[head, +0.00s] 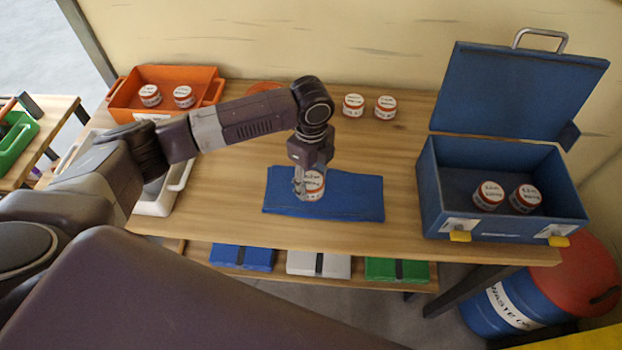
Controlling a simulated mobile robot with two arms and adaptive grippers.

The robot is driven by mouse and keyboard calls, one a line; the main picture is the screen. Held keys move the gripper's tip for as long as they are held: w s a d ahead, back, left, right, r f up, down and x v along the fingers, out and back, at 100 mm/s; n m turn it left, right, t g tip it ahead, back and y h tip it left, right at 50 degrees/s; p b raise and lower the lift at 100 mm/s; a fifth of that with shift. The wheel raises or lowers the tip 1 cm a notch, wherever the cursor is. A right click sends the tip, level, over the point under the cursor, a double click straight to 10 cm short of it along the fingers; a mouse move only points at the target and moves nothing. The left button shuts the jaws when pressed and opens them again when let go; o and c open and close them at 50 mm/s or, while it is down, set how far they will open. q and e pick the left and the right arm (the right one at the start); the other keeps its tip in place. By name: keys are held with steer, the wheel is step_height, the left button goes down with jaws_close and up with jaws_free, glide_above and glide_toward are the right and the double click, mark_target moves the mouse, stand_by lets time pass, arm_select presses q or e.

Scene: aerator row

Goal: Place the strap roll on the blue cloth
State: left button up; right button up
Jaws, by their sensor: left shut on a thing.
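The strap roll (313,186), white with a red rim and dark lettering, is upright in my left gripper (306,187). The gripper points down and is shut on it; the fingers hide part of its left side. The blue cloth (355,196) lies flat near the front middle of the wooden table. The roll is over the cloth, left of its middle. It appears to be at cloth level, but I cannot tell if it touches. My right gripper is not in view.
Similar rolls stand in an orange tray (205,75), on the table's back (354,105), and in an open blue toolbox (440,195) at right. A white tray (165,207) is partly behind my left arm. Table (400,165) is bare between cloth and toolbox.

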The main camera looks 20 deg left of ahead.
mark_target(311, 180)
arm_select(q)
steer(key=shift+f, duration=0.1)
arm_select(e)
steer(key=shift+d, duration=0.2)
arm_select(q)
steer(key=shift+s+f, duration=0.15)
steer(key=shift+f, duration=0.1)
steer(key=shift+s+f, duration=0.15)
steer(key=shift+f, duration=0.05)
steer(key=shift+c, duration=1.4)
steer(key=o, duration=1.1)
steer(key=shift+o, duration=1.3)
steer(key=shift+f, duration=0.15)
steer(key=shift+o, duration=1.1)
steer(key=shift+w+f, duration=0.1)
steer(key=shift+w, duration=0.3)
steer(key=shift+s+r, duration=0.15)
steer(key=shift+r, duration=0.3)
step_height(311, 180, up, 13)
steer(key=b, duration=0.3)
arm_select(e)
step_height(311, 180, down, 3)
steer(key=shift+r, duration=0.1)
